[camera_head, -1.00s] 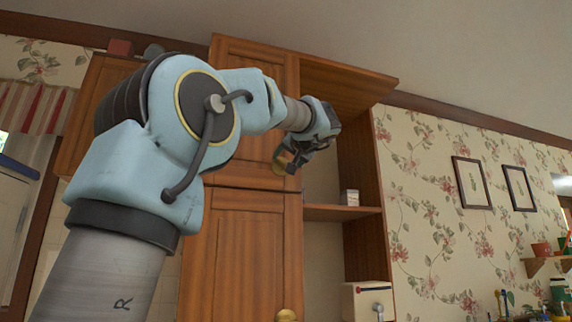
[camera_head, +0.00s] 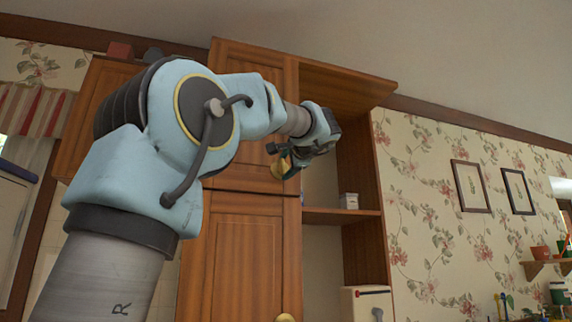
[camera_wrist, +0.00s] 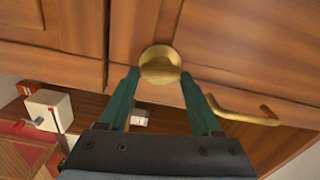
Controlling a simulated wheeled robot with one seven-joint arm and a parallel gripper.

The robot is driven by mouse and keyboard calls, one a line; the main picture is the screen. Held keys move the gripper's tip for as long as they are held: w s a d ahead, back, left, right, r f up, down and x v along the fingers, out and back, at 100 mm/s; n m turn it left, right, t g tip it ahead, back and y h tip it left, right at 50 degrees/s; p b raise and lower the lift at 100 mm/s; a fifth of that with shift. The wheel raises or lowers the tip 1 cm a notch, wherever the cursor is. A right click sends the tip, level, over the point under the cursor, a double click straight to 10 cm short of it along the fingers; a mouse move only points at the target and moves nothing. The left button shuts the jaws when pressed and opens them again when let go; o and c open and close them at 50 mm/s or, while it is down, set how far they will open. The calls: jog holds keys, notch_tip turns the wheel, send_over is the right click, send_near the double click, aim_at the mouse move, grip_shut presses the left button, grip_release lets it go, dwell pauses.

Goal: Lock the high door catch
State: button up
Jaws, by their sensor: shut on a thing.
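In the head view my gripper (camera_head: 287,158) is at the upper cabinet door (camera_head: 250,110), and part of the brass knob (camera_head: 280,168) shows beside the fingers. A bent brass handle (camera_wrist: 245,113) lies right of the knob in the wrist view, outside the fingers. I cannot tell how the catch behind the knob stands.
Below is a lower wooden door (camera_head: 240,255) with its own brass knob (camera_head: 285,317). Open shelves (camera_head: 340,215) stand right of the doors, holding a small white box (camera_head: 349,199). A white appliance (camera_head: 367,303) is lower down. Flowered wall lies farther right.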

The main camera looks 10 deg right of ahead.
jog(key=shift+m, duration=1.1)
jog(key=shift+f, duration=0.1)
jog(key=o, duration=1.4)
jog(key=shift+s+d+b, duration=0.25)
jog(key=shift+s+b, duration=0.3)
jog(key=shift+s, duration=1.25)
jog(key=shift+s+d+b, duration=0.2)
jog(key=shift+s+b, duration=0.4)
jog(key=shift+s, duration=1.15)
jog(key=shift+s+d+b, duration=0.25)
jog(key=shift+s+b, duration=0.3)
jog(key=shift+s, duration=1.25)
